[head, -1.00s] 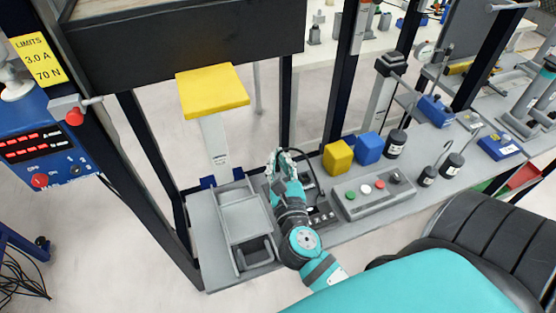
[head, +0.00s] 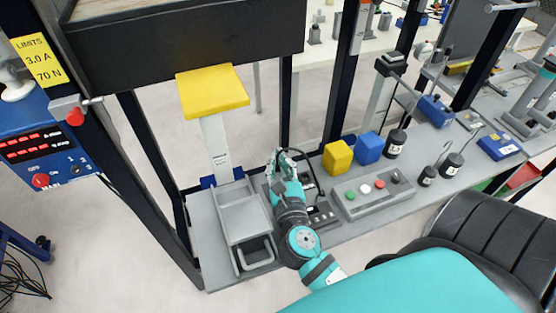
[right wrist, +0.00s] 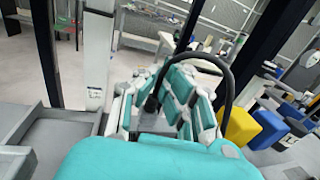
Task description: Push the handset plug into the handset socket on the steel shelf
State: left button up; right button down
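My right gripper (head: 282,157) is over the grey steel shelf (head: 208,250), right of a grey tray. In the right wrist view, my right gripper's fingers (right wrist: 153,106) stand close on both sides of a dark handset plug (right wrist: 152,103) and appear shut on it. A black cable (right wrist: 226,68) arcs from the plug over to the right. The cable also shows in the head view (head: 311,167), looping down beside the gripper. The handset socket cannot be made out; the hand and arm cover part of the shelf. My left gripper is not in view.
The grey tray (head: 236,198) sits left of my arm, below a yellow-topped post (head: 212,92). A dark connector block (head: 322,214) and a button box (head: 373,195) lie to the right. Yellow (head: 337,157) and blue (head: 369,148) blocks and black weights (head: 396,145) stand behind.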

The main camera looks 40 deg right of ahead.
jog(key=shift+f+b, duration=1.15)
jog(key=shift+f, duration=0.2)
jog(key=c, duration=2)
grip_release()
jog(key=o, duration=0.6)
jog(key=shift+s+a, duration=0.15)
jog(key=shift+s, duration=0.15)
jog(key=v, duration=1.1)
jog(key=shift+s, duration=0.2)
